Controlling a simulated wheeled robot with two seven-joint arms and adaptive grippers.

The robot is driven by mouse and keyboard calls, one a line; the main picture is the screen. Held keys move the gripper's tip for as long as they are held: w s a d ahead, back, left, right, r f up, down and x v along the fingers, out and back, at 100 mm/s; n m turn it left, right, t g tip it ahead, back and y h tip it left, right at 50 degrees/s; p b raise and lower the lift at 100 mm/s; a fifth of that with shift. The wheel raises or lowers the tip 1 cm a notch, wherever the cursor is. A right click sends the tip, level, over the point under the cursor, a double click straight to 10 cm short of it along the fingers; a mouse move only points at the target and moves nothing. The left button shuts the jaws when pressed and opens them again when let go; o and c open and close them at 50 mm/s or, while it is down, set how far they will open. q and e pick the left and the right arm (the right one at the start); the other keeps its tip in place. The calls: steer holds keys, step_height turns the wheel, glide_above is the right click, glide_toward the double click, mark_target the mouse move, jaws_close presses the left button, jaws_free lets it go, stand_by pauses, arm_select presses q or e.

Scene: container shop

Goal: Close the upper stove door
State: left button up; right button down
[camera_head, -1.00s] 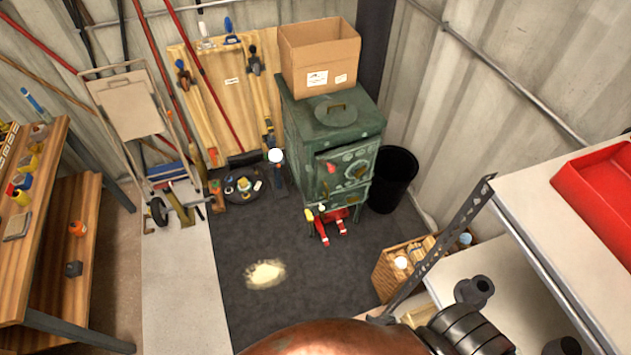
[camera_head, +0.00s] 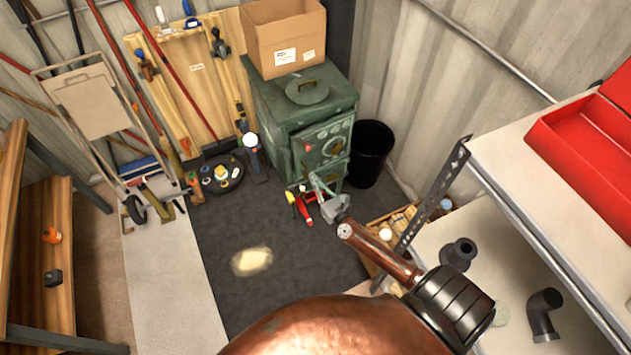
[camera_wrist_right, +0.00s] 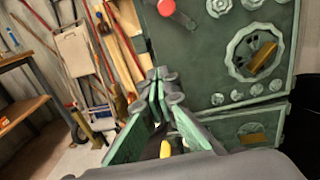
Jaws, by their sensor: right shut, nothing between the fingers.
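The green stove (camera_head: 270,125) stands at the back against the wall. Its upper door (camera_head: 327,143) has a red handle and a round vent dial. I cannot tell from the head view whether this door is flush or slightly ajar. The right wrist view shows the upper door (camera_wrist_right: 215,70) close up, with the red handle (camera_wrist_right: 167,8) at its left. My right gripper (camera_head: 316,181) is low in front of the stove. Its fingers (camera_wrist_right: 158,78) are shut and empty, left of the door face in the wrist view. My left gripper is not in view.
A cardboard box (camera_head: 284,40) sits on the stove. A black bin (camera_head: 370,150) stands close on its right. A shelf with a red tray (camera_head: 570,150) is at right, a wooden bench (camera_head: 50,230) at left. Dark floor before the stove is mostly clear.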

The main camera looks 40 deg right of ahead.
mark_target(297, 156)
steer(key=w, duration=0.3)
steer(key=w+d, duration=0.1)
steer(key=w, duration=0.2)
steer(key=w+b, duration=0.1)
steer(key=w, duration=0.3)
steer(key=shift+w+d+f, duration=0.1)
steer(key=shift+d, duration=0.05)
steer(key=shift+w, duration=0.15)
